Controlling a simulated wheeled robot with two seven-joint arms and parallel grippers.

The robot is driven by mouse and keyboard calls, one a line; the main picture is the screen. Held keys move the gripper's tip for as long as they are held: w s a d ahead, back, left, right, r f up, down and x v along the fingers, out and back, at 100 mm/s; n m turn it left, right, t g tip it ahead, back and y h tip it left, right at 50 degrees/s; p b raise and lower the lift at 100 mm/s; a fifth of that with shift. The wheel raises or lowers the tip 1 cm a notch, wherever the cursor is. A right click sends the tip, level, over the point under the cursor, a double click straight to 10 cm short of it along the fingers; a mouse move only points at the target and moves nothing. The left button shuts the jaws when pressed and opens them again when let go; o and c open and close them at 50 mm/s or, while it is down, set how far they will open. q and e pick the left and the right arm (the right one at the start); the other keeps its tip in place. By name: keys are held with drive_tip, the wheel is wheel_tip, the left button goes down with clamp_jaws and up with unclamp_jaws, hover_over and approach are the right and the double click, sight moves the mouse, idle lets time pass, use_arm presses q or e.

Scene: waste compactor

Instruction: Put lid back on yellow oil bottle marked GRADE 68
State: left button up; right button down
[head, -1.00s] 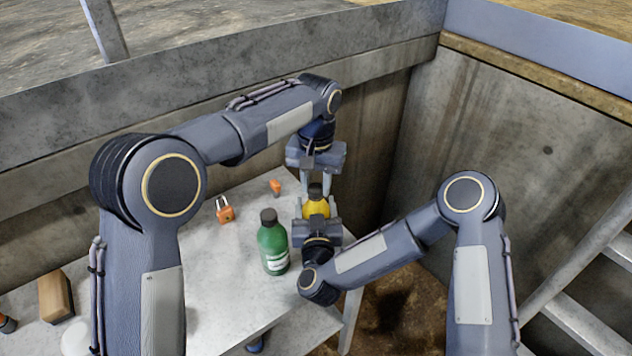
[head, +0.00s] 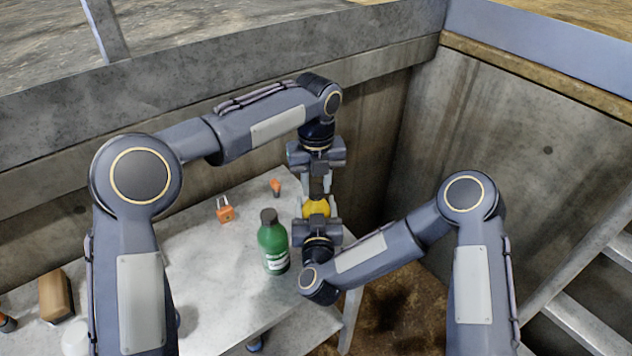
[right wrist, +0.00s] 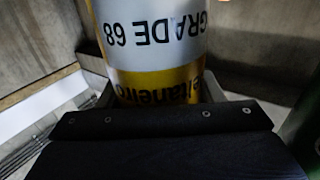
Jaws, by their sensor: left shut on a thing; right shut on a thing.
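The yellow oil bottle (head: 316,208) stands upright at the right edge of the table. Its white label reads GRADE 68, upside down, in the right wrist view (right wrist: 150,30). My right gripper (head: 317,219) is shut on the bottle body from the near side. My left gripper (head: 319,190) points down right above the bottle, its fingers shut on the dark lid at the bottle's top. The fingers hide most of the lid, so I cannot tell how it sits on the neck.
A green bottle (head: 272,243) with a dark cap stands close left of my right gripper. An orange padlock (head: 225,213) and a small orange item (head: 276,187) lie on the grey table (head: 215,285). A brown block (head: 55,296) is at far left. A concrete wall stands behind.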

use_arm(q)
drive_tip(key=m, duration=0.4)
drive_tip(key=o, duration=1.1)
wheel_tip(320, 180, up, 12)
use_arm(e)
drive_tip(key=shift+c, duration=1.6)
unclamp_jaws()
